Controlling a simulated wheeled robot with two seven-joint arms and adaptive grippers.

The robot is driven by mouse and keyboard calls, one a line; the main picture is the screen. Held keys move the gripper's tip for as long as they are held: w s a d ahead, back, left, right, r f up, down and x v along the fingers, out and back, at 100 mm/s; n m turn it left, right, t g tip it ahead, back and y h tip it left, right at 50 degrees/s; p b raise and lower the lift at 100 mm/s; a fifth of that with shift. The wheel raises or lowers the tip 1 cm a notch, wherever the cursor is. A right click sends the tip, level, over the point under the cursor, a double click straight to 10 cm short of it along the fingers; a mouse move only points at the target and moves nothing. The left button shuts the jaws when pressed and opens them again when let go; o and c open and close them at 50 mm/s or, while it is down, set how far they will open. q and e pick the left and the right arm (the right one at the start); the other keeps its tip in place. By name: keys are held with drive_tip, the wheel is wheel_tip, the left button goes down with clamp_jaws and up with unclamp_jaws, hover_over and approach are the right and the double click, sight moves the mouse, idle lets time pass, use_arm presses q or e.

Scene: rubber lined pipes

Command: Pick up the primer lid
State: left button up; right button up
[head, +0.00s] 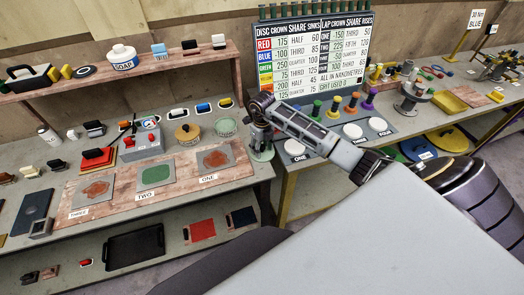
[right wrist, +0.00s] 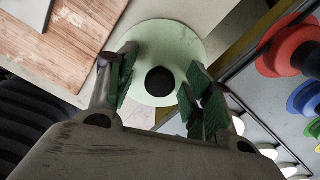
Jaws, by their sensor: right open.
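The primer lid looks to be the pale green disc with a dark round knob (right wrist: 160,80); its green face (right wrist: 165,42) fills the upper middle of the right wrist view. In the head view the disc (head: 262,155) lies at the right end of the left bench, partly hidden by my right gripper (head: 260,141). My right gripper (right wrist: 160,92) is open, pointing down, with its green-padded fingers on either side of the knob and a gap to each. Whether the fingertips touch the disc I cannot tell. My left gripper is not in view.
A green-topped round tub (head: 225,127) and a tan-lidded pot (head: 187,134) stand left of the gripper. A wooden board (head: 225,178) with stained squares lies in front of them. A second bench with colored pegs (head: 335,106) and white discs (head: 352,131) lies to the right, across a gap.

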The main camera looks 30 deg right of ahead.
sight(262, 146)
idle(0.4)
drive_tip(key=c, duration=1.1)
drive_tip(key=shift+r, duration=0.1)
drive_tip(key=shift+r+b, duration=0.8)
drive_tip(key=shift+r, duration=4.1)
drive_tip(key=shift+w+r, duration=0.1)
